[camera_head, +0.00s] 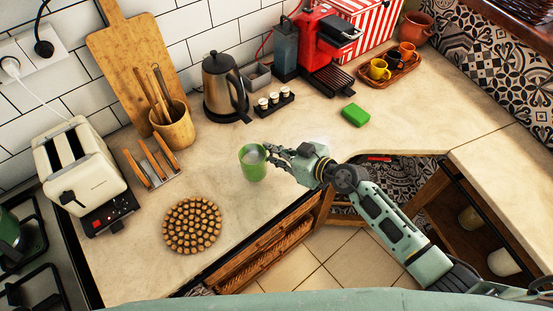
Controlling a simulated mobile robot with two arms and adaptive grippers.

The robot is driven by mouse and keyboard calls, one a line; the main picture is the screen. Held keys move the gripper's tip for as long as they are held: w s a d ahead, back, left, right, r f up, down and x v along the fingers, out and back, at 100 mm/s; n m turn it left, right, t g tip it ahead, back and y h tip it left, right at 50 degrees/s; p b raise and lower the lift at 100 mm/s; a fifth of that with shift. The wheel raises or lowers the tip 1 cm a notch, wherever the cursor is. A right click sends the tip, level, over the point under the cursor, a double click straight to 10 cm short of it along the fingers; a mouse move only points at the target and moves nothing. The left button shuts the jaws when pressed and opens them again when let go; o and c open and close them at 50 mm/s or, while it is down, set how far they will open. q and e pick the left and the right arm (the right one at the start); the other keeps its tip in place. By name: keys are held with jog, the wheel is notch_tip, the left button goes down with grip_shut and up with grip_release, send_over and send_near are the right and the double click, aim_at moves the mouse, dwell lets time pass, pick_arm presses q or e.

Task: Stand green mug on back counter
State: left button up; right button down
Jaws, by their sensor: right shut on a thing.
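The green mug (252,165) is in the middle of the head view, at the beige counter (213,168). It looks upright, with its open top facing up. My right gripper (271,154) comes in from the right and is shut on the mug's right side. The fingers hide part of that side. I cannot tell whether the mug's base touches the counter. My left gripper is not in view.
A round board of small brown pieces (192,225) lies left of the mug. A kettle (222,88), a spice rack (273,101) and a green sponge (355,115) are behind. A toaster (78,168) stands left. Counter around the mug is clear.

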notch_tip(320, 180, down, 3)
jog(key=shift+d+f+b, duration=0.15)
jog(key=shift+f+b, duration=0.05)
jog(key=shift+b, duration=0.5)
jog(key=c, duration=1.9)
grip_release()
jog(key=shift+s, duration=0.1)
jog(key=p+v, duration=0.1)
jog(key=v, duration=1.1)
